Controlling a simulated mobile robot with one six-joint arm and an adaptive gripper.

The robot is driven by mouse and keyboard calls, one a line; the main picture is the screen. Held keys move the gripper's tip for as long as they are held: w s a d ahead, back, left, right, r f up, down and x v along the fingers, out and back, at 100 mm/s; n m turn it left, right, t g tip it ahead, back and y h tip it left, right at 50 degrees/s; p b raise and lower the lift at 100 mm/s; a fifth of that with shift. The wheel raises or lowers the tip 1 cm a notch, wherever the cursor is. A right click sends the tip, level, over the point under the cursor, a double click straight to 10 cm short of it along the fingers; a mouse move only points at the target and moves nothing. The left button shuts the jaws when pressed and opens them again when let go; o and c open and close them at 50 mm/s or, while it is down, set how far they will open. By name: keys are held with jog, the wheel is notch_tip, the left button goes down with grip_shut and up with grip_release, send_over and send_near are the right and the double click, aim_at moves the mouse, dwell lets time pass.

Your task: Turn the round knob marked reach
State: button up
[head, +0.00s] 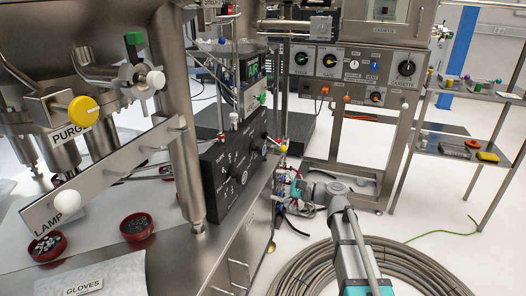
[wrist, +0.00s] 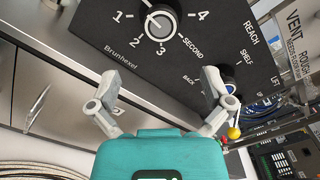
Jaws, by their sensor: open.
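The black panel (wrist: 110,25) fills the upper part of the wrist view, tilted. A round knob (wrist: 160,25) with a pale ring sits among the numbers 1 to 4, beside the word SECOND. The word REACH stands farther right, with BACK, SHELF and LIFT around a dark and blue knob (wrist: 230,89). My right finger partly hides this knob, and its pointer is unclear. My gripper (wrist: 160,85) is open and empty, its fingers apart in front of the panel. In the head view the black panel (head: 222,178) is left of my gripper, its labels too small to read.
A yellow ball (wrist: 234,132) stands just right of my right finger. A grey console with knobs (head: 352,68) stands behind. Coiled cable (head: 420,270) lies on the floor around my arm. A steel bench (head: 225,245) with handles is below the panel. A shelf rack (head: 470,95) is at right.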

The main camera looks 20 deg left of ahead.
jog(key=w+n, duration=0.3)
jog(key=n, duration=0.2)
jog(key=n+t, duration=0.3)
jog(key=n, duration=2.6)
send_near(264, 150)
jog(key=v, duration=0.2)
jog(key=shift+d+r, duration=0.25)
jog(key=shift+d, duration=0.15)
jog(key=shift+a, duration=0.1)
jog(key=x, duration=1.3)
jog(key=shift+a+f, duration=0.25)
jog(key=shift+a, duration=0.1)
